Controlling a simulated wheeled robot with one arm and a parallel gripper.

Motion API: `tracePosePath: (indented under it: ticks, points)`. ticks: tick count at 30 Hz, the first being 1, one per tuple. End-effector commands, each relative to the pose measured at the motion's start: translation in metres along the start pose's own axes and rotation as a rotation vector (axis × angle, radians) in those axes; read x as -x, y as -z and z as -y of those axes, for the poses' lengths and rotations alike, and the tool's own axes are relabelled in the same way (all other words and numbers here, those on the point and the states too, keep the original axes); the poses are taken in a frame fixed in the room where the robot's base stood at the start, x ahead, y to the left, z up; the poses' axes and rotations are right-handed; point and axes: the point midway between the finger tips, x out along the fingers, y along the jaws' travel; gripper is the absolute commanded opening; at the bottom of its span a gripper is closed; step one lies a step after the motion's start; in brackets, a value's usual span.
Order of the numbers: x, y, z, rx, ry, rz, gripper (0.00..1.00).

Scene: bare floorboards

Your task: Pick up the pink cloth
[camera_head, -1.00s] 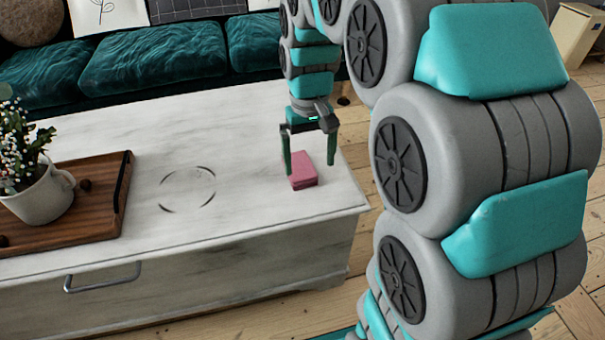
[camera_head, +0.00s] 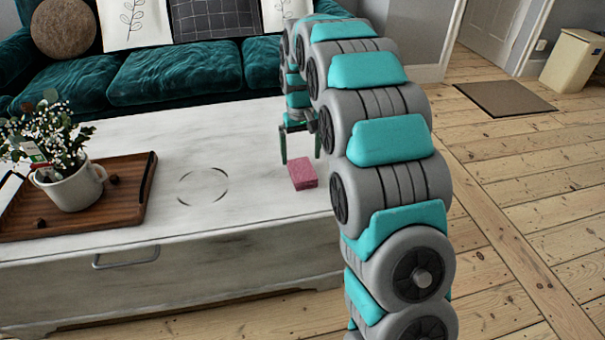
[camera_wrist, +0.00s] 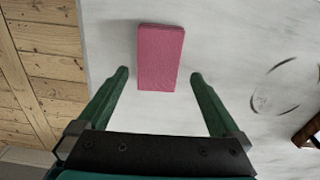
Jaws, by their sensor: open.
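The pink cloth (camera_head: 303,174) is a small folded block lying on the white table (camera_head: 240,209), near its right end. In the wrist view the pink cloth (camera_wrist: 160,57) lies flat on the table, ahead of and between the lines of the two fingers. My gripper (camera_head: 300,160) is open and empty, just behind the cloth in the head view. In the wrist view my gripper (camera_wrist: 159,73) has its green fingers spread wider than the cloth. The fingers do not touch the cloth. How high the fingertips are above the table is hard to tell.
A wooden tray (camera_head: 136,208) with a white mug of flowers (camera_head: 76,187) stands on the table's left. A dark broken ring mark (camera_head: 203,186) lies on the tabletop between tray and cloth. A teal sofa (camera_head: 175,72) stands behind. Bare floorboards (camera_head: 500,215) lie open at right.

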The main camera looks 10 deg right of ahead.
Motion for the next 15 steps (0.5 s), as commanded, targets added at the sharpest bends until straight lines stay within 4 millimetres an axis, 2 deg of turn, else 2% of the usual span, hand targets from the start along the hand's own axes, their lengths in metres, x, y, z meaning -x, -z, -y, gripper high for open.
tracePosePath:
  ticks: [5,12,15]
  points:
    - [-0.013,0.0,-0.001,0.0,0.0,0.001,1.0]
    - [-0.047,0.002,-0.002,0.0,0.0,0.001,1.0]
    - [-0.054,0.001,-0.002,0.0,0.0,0.001,1.0]
